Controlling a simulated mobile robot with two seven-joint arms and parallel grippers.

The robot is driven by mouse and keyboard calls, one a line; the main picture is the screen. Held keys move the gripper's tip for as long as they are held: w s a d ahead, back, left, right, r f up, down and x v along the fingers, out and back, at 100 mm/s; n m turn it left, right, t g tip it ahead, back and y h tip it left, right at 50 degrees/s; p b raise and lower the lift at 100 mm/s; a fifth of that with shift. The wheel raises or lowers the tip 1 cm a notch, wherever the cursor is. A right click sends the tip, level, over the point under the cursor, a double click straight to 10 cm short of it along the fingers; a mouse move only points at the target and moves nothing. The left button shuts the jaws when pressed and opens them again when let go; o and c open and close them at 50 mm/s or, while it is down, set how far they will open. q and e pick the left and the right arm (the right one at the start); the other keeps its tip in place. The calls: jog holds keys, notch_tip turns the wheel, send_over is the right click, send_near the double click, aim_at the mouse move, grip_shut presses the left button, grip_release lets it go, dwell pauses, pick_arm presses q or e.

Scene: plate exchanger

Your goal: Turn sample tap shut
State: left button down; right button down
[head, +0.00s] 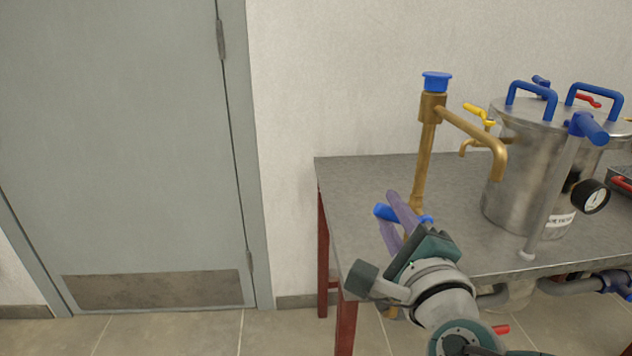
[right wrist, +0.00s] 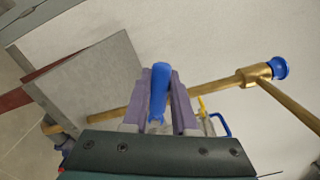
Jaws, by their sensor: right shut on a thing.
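A brass pipe (head: 422,165) stands at the table's front left, with a blue cap (head: 436,80) on top and a spout bent to the right. A blue lever (head: 382,211) sits low on this pipe. My right gripper (head: 392,212) has its purple fingers around the lever. In the right wrist view the blue lever (right wrist: 158,92) lies between the two fingers, which are shut on it. The brass pipe (right wrist: 215,88) passes behind them. The lever's joint with the pipe is partly hidden by my gripper. My left gripper is out of view.
A steel vessel (head: 512,185) with blue handles and a gauge (head: 591,196) stands on the grey table (head: 345,185) at the right. A small brass tap with a yellow handle (head: 478,113) is behind the spout. A grey door (head: 120,120) and open floor are at left.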

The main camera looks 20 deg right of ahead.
jog(key=f+n, duration=0.1)
jog(key=n, duration=0.2)
jog(key=shift+a+f, duration=0.25)
jog(key=shift+f, duration=0.15)
jog(key=shift+f+n+b, duration=0.35)
jog(key=shift+f+n, duration=0.15)
jog(key=shift+n, duration=0.5)
jog(key=c, duration=0.7)
grip_release()
jog(key=p+v, duration=0.2)
jog(key=v, duration=0.8)
jog(key=shift+p, duration=0.35)
